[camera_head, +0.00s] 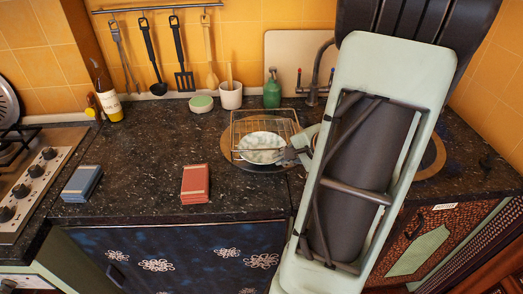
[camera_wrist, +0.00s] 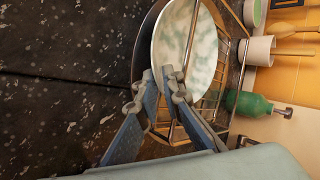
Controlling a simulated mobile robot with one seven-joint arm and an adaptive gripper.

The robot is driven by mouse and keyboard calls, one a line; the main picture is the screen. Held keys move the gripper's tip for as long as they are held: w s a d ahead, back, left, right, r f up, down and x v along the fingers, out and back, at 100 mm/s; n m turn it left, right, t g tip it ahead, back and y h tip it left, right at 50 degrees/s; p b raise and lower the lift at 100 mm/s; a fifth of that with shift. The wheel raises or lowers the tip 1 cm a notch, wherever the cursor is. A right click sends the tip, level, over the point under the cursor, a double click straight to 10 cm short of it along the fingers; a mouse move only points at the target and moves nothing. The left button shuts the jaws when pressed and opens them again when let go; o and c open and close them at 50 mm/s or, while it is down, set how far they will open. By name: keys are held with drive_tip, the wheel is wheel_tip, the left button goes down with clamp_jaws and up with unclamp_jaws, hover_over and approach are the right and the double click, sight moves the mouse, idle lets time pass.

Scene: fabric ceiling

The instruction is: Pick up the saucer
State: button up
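The saucer (camera_head: 261,147) is a pale plate with green-grey marbling. It lies at the wire dish rack on the counter, and in the wrist view the saucer (camera_wrist: 190,45) fills the upper middle. My gripper (camera_head: 288,155) is at the saucer's right edge in the head view. In the wrist view the fingertips of my gripper (camera_wrist: 160,76) are close together at the saucer's lower rim. A narrow gap shows between them. I cannot tell whether the rim is held between them or only near them.
The wire rack (camera_head: 283,118) stands around the saucer, with thin bars near my fingers. A green soap bottle (camera_head: 272,92) and a white cup (camera_head: 231,96) stand behind. A red book (camera_head: 195,184) and a blue book (camera_head: 82,184) lie left on the dark counter.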

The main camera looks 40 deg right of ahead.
drive_tip(key=shift+w+f, duration=0.15)
clamp_jaws()
idle(0.6)
